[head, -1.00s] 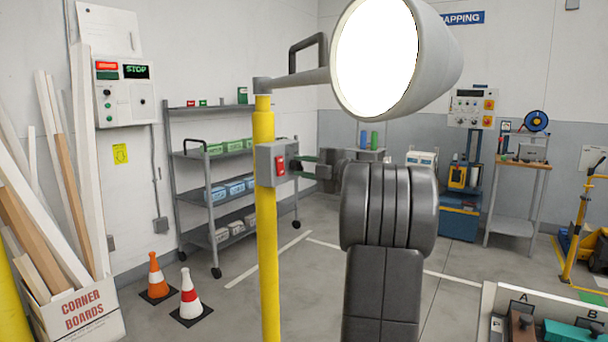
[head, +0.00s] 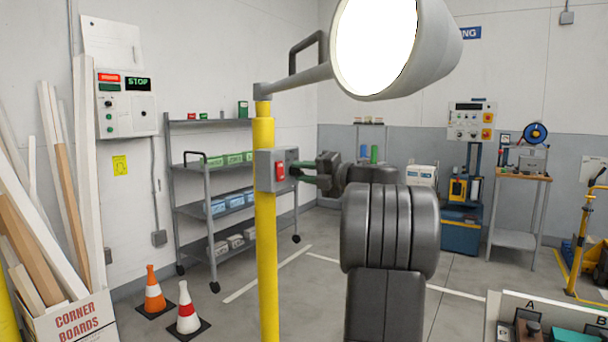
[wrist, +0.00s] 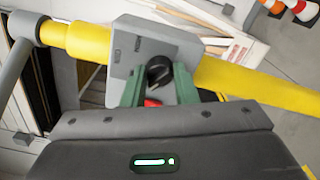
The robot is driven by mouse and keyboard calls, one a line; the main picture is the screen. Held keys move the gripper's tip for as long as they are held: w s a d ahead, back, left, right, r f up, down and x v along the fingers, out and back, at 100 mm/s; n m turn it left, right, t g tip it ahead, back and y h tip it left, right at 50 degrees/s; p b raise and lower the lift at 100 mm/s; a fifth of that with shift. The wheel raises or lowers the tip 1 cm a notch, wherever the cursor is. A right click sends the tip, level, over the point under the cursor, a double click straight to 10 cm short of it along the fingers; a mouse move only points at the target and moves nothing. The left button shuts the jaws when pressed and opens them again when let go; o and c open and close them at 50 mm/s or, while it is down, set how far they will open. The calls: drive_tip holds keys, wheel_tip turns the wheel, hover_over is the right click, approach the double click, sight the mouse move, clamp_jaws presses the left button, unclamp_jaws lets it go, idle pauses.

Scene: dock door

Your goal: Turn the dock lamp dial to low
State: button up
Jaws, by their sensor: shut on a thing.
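The dock lamp (head: 375,45) is lit and glows white at the top of a yellow post (head: 265,230). A grey switch box (head: 265,172) with a red rocker switch (head: 280,171) is fixed to the post. In the wrist view the box (wrist: 150,45) carries a black round dial (wrist: 159,72), and part of the red switch (wrist: 152,102) shows below it. My gripper (wrist: 160,82) has its green fingers on both sides of the dial and is shut on it. In the head view my gripper (head: 302,171) reaches the box from the right. The dial's setting cannot be read.
A grey shelf cart (head: 215,205) stands behind the post. Two traffic cones (head: 187,310) and a corner boards box (head: 75,325) are at the left. A tray with labelled bays (head: 515,310) is at the lower right.

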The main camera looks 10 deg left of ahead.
drive_tip(key=shift+f, duration=0.1)
drive_tip(key=o, duration=1)
drive_tip(key=v, duration=1.3)
drive_tip(key=shift+d, duration=0.4)
drive_tip(key=shift+s, duration=0.1)
drive_tip(key=x, duration=1.4)
drive_tip(key=shift+d, duration=0.1)
